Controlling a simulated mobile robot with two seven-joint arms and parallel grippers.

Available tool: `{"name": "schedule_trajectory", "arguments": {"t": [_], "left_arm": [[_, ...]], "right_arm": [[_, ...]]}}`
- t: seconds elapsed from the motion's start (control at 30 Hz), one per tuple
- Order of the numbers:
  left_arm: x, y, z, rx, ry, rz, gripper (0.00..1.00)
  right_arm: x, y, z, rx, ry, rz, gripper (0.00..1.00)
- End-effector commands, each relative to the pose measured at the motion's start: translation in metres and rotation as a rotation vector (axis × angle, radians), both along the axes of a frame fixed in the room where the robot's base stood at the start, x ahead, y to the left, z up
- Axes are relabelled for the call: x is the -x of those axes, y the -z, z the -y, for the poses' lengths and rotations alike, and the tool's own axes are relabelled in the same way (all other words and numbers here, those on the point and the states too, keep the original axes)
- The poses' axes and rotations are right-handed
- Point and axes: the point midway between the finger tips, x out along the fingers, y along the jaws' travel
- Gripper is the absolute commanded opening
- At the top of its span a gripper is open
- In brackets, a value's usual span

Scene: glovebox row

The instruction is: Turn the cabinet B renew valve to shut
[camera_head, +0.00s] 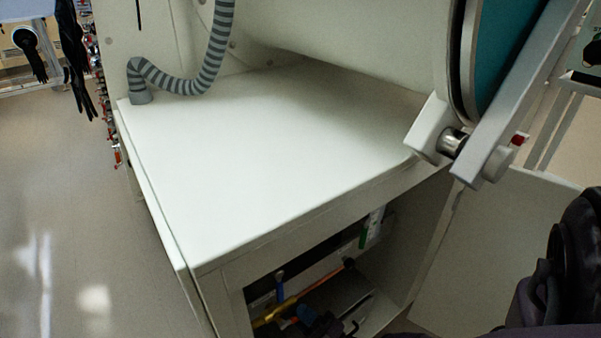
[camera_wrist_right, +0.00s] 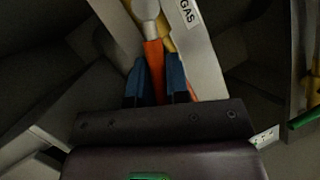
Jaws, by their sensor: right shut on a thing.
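My right gripper (camera_wrist_right: 155,82) is low inside the open cabinet under the white top. In the right wrist view its two blue fingertips are shut on an orange valve handle (camera_wrist_right: 154,52), one on each side. The handle runs up to a pale metal part, beside a yellow piece and a strip lettered "GAS". No lettering naming the renew valve or cabinet B is readable. In the head view the gripper (camera_head: 313,321) shows only dimly at the bottom of the opening, near orange and yellow parts. My left gripper is not in view.
The white cabinet top (camera_head: 260,150) is bare except for a grey ribbed hose (camera_head: 182,84) at the back left. A round door with a metal hinge (camera_head: 453,141) hangs at right. A green handle (camera_head: 363,238) is inside the opening. Clear floor (camera_head: 65,190) lies at left.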

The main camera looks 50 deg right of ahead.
Motion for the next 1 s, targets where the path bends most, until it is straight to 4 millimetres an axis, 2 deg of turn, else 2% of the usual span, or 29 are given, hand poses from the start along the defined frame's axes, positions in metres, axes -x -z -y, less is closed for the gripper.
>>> {"name": "schedule_trajectory", "arguments": {"t": [0.43, 1.0], "left_arm": [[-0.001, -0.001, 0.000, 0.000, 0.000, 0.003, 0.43], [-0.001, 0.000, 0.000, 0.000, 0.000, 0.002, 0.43]], "right_arm": [[-0.001, 0.013, -0.007, -0.225, 0.000, 0.052, 0.00], [-0.001, 0.014, -0.007, -0.258, -0.001, 0.059, 0.00]]}}
